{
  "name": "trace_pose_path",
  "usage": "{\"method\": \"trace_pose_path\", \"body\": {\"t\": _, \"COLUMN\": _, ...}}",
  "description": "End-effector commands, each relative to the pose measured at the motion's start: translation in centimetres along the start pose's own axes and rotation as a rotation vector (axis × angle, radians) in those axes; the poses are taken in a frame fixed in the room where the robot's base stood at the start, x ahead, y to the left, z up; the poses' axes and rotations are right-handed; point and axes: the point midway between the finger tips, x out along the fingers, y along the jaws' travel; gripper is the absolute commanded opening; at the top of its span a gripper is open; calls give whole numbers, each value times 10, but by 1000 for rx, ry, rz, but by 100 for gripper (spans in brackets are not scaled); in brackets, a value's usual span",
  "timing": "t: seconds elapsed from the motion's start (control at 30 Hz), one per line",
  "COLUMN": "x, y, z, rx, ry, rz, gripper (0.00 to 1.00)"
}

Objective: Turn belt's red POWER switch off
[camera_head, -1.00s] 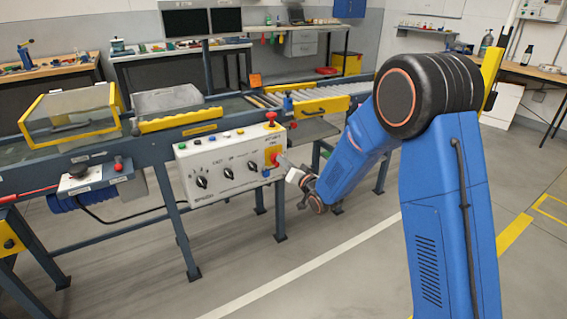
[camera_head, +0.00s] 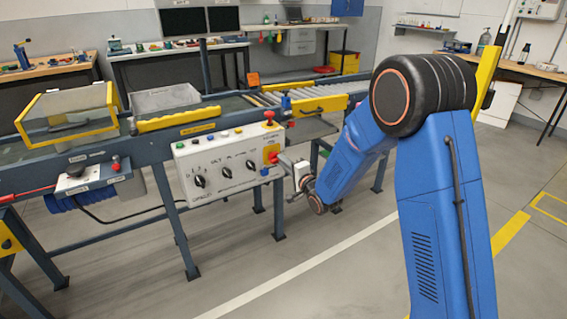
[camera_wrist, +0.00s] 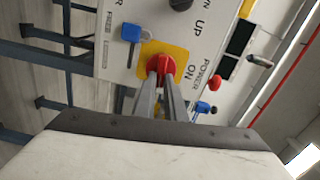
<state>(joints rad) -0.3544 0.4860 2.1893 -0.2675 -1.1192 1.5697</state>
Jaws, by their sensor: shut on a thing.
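The red POWER switch (camera_wrist: 160,64) sits on a yellow plate (camera_wrist: 178,52) on the belt's white control box (camera_head: 217,174). The words POWER and ON show beside it in the wrist view. My gripper (camera_wrist: 162,80) is shut on the red switch, its two grey fingers close together on either side of it. In the head view my gripper (camera_head: 283,162) reaches the right end of the box from the right. The fingers partly hide the switch, so its exact angle is hard to tell.
A blue padlock-like part (camera_wrist: 131,33) sits close beside the yellow plate. A red mushroom button (camera_head: 269,116) stands on top of the box. Black knobs (camera_head: 226,172) line its front. The conveyor (camera_head: 150,150) runs behind. Floor to the right is clear.

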Motion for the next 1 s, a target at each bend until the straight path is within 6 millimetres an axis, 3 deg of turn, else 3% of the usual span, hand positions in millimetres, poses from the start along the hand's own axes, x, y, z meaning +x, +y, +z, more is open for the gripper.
{"method": "trace_pose_path", "body": {"t": 0.3, "x": 0, "y": 3, "z": -1, "rx": 115, "ry": 2, "rz": 2, "gripper": 0}}
{"method": "trace_pose_path", "body": {"t": 0.83, "x": -1, "y": 3, "z": -1, "rx": 137, "ry": 2, "rz": 3, "gripper": 0}}
{"method": "trace_pose_path", "body": {"t": 0.9, "x": -1, "y": 3, "z": -1, "rx": 137, "ry": 2, "rz": 2, "gripper": 24}}
{"method": "trace_pose_path", "body": {"t": 1.0, "x": 0, "y": 3, "z": -1, "rx": 136, "ry": 2, "rz": 2, "gripper": 29}}
